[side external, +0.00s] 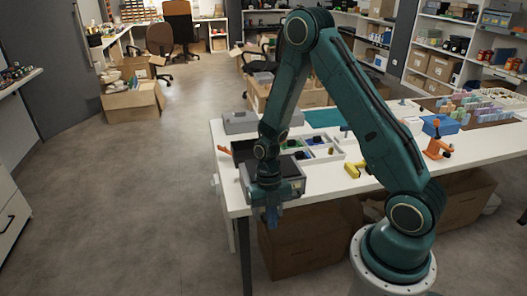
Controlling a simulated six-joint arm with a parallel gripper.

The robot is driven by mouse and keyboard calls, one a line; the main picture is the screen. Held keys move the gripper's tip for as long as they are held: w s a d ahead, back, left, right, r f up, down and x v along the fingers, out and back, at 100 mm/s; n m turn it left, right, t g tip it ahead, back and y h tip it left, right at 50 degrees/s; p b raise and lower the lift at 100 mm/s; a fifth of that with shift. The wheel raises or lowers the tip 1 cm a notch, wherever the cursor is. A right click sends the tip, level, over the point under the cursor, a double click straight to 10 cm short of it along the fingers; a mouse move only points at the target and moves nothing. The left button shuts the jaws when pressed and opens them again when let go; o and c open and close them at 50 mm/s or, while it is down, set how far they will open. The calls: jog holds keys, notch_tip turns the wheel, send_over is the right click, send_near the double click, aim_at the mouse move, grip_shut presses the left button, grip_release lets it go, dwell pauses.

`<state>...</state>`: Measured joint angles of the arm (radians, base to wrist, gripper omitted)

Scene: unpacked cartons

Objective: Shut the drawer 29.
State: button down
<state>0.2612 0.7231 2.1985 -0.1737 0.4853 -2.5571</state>
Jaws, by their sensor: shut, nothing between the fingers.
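A grey box-shaped unit (291,187) stands at the left front corner of the white table. It looks like the drawer's housing, but no number 29 can be read. My gripper (273,221) points down in front of this unit, at the table's front edge, with its blue fingers together and empty. My wrist covers the unit's left part and much of its front. I cannot tell how far the drawer stands out, nor whether my gripper touches it.
On the white table (231,200), a light sorting tray (337,155), a yellow item (357,168) and an orange clamp-like tool (438,146) lie to the right of the unit. A grey case (240,122) is behind. Cartons (302,240) stand under the table.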

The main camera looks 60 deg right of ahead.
jog(key=shift+w+d, duration=1.45)
notch_tip(320, 180, up, 11)
jog(key=shift+s+a, duration=0.2)
jog(key=shift+s, duration=0.1)
dwell(0.6)
jog(key=shift+f, duration=0.2)
